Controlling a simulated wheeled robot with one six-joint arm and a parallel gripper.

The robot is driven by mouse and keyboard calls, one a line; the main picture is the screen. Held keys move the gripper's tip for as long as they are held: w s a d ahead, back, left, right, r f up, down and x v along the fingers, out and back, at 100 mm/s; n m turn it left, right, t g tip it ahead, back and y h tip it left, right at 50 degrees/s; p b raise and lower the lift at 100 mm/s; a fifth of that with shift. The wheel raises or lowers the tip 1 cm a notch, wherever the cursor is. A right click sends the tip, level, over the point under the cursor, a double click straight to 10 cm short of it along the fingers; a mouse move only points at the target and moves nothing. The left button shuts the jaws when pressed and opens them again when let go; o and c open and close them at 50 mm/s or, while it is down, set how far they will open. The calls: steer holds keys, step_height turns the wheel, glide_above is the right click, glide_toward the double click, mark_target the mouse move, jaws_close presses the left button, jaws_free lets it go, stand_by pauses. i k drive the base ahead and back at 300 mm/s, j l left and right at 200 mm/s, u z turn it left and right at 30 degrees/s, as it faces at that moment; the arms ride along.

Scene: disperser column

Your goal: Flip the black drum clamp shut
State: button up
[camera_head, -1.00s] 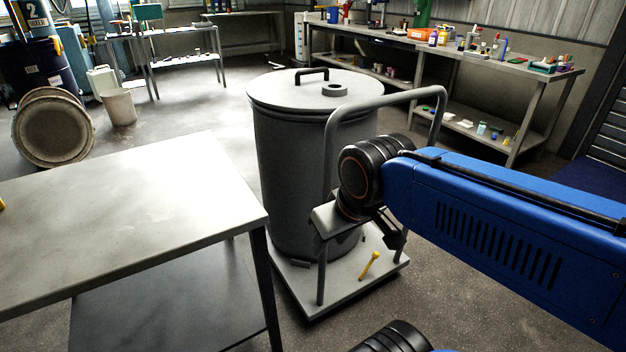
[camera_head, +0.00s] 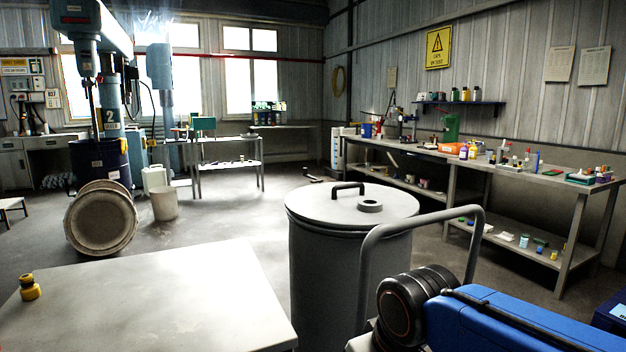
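I cannot make out the black drum clamp in this view. A dark blue drum (camera_head: 97,163) stands at the back left under the disperser column (camera_head: 112,95), which is marked 2. A large grey drum (camera_head: 325,270) with a flat lid (camera_head: 310,203) stands nearer, in the middle. Its lid carries a black handle (camera_head: 348,188). My arm comes in from the lower right, with its black wrist beside the grey drum's tube rail (camera_head: 425,217). My gripper's fingers are below the frame, so their state does not show.
A long workbench (camera_head: 560,180) runs along the right. Floor between is open.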

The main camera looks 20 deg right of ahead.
mark_target(305, 170)
steer(key=l+u, duration=0.1)
steer(key=l, duration=1.35)
steer(key=k+l+u, duration=0.15)
steer(key=l, duration=1.3)
steer(key=k+l+u, duration=0.15)
steer(key=l, duration=0.55)
steer(key=l+u, duration=0.15)
steer(key=l, duration=0.8)
steer(key=l+u, duration=0.2)
steer(key=l, duration=0.75)
steer(key=i+l+u, duration=0.1)
steer(key=i+l, duration=0.35)
steer(key=l, duration=0.2)
steer(key=i+l+u, duration=0.15)
steer(key=l, duration=0.2)
steer(key=i+l+u, duration=0.1)
steer(key=i+l, duration=0.4)
steer(key=l, duration=0.15)
steer(key=i+l+u, duration=0.1)
steer(key=i+l, duration=0.45)
steer(key=l, duration=0.25)
steer(key=i+l, duration=0.25)
steer(key=l, duration=0.15)
steer(key=u, duration=0.05)
